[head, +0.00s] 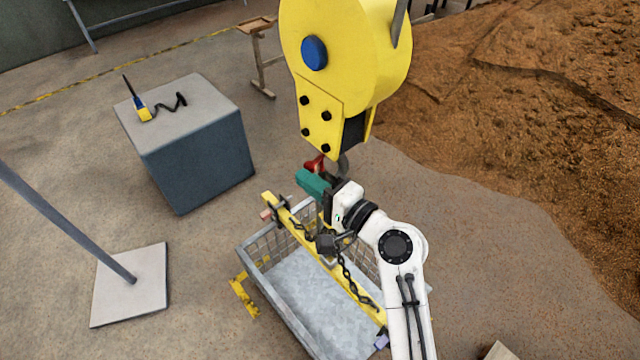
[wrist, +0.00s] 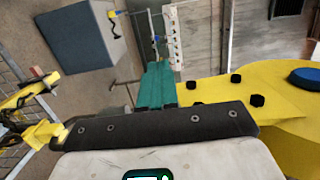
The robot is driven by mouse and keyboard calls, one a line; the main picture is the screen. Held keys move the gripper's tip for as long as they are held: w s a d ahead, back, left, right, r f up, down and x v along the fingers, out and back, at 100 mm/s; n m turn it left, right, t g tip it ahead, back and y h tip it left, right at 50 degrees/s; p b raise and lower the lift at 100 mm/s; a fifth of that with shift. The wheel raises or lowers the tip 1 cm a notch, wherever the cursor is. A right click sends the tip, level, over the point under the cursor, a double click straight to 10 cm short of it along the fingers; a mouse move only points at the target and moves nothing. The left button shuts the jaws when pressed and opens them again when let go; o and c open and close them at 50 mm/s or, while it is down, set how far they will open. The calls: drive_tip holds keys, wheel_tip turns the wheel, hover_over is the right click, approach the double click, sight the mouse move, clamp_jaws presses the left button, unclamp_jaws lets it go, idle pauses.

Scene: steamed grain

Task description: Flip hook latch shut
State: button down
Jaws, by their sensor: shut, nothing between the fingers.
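A large yellow hook block (head: 345,60) hangs in the upper middle of the head view; its yellow plate also fills the right of the wrist view (wrist: 240,98). Below it a dark grey hook (head: 343,166) shows in part behind my gripper. A small red latch (head: 314,163) sits beside the hook, just above my gripper's fingers. I cannot tell whether the latch touches the hook tip. My gripper (head: 305,180) is shut and empty, its teal fingers close under the red latch. In the wrist view the teal fingers (wrist: 155,82) lie together; the hook and latch are hidden there.
Below my arm stands a wire-mesh basket (head: 285,318) with a yellow beam (head: 340,274) and dark chains across it. A grey block (head: 195,155) with a yellow-blue controller (head: 144,112) is at left. A post base (head: 150,290) stands lower left. Brown soil (head: 540,100) lies right.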

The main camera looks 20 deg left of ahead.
drive_tip(key=shift+a, duration=0.35)
idle(0.3)
idle(1.4)
